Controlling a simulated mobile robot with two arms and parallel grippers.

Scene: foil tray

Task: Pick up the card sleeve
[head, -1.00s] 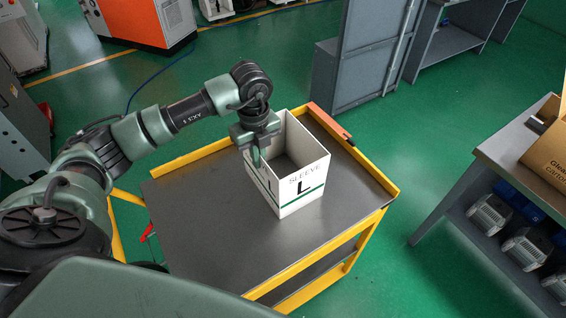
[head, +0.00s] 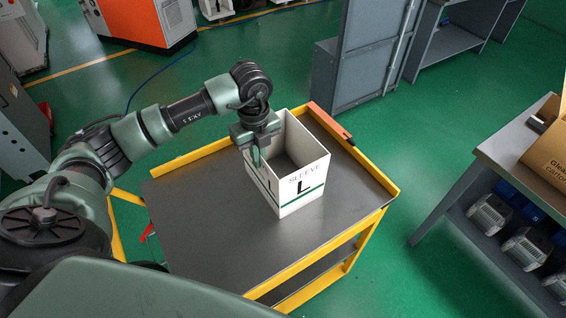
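The card sleeve (head: 302,191) is a white, open-topped square box marked "SLEEVE" and "L", with a green stripe. It stands upright on the grey top of a yellow-edged cart (head: 200,225). My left gripper (head: 259,155) points down at the upper edge of the sleeve's left wall. One finger shows against the outside of that wall; the other is hidden or hard to make out. I cannot tell whether the fingers press on the wall. My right gripper is not in view.
An orange tool-like item (head: 328,122) lies on the cart's far edge, behind the sleeve. The cart top is clear in front and to the left. A grey workbench (head: 510,150) with a cardboard carton (head: 555,150) stands at right, apart from the cart.

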